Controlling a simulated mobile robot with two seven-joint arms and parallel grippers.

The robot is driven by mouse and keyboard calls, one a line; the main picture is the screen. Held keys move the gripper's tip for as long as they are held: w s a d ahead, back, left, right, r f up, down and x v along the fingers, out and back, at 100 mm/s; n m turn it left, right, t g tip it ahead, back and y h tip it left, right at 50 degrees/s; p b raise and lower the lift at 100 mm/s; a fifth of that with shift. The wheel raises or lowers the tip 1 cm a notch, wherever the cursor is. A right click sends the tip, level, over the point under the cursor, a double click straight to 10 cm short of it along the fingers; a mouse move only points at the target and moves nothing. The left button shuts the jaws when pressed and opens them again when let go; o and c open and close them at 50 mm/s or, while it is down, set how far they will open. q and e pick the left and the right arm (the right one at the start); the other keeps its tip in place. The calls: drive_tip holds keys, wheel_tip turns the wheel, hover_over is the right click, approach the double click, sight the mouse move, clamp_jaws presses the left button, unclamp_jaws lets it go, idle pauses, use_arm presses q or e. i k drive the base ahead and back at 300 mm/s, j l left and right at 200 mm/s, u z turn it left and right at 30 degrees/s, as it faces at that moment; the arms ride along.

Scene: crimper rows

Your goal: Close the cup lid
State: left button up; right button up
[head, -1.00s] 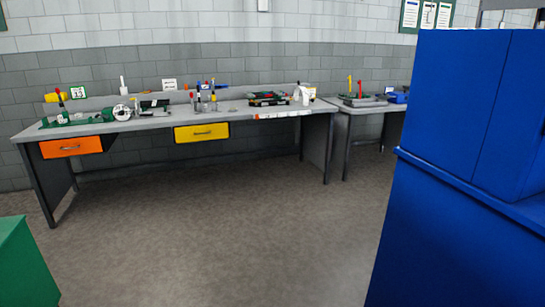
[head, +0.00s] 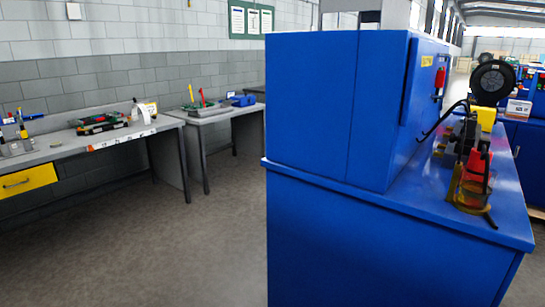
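I cannot make out a cup or a cup lid in the head view. A white item (head: 142,112) stands near the right end of the long grey workbench (head: 62,150), too small to identify. Neither of my grippers shows in the head view.
A large blue cabinet (head: 345,115) stands close at the right on a blue base, with tools and a black reel (head: 491,82) on its right side. A second bench (head: 208,115) holds a blue box (head: 243,100). The grey floor (head: 190,250) at the left is clear.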

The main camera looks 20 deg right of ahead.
sight(452, 137)
drive_tip(key=i+j+z, duration=0.15)
drive_tip(key=z, duration=0.3)
drive_tip(key=i+j+z, duration=0.2)
drive_tip(key=z, duration=0.25)
drive_tip(key=i+j+z, duration=0.15)
drive_tip(key=z, duration=0.3)
drive_tip(key=j+z, duration=0.45)
drive_tip(key=i+j+z, duration=0.1)
drive_tip(key=j+z, duration=0.2)
drive_tip(key=z, duration=0.15)
drive_tip(key=j+z, duration=0.3)
drive_tip(key=z, duration=0.15)
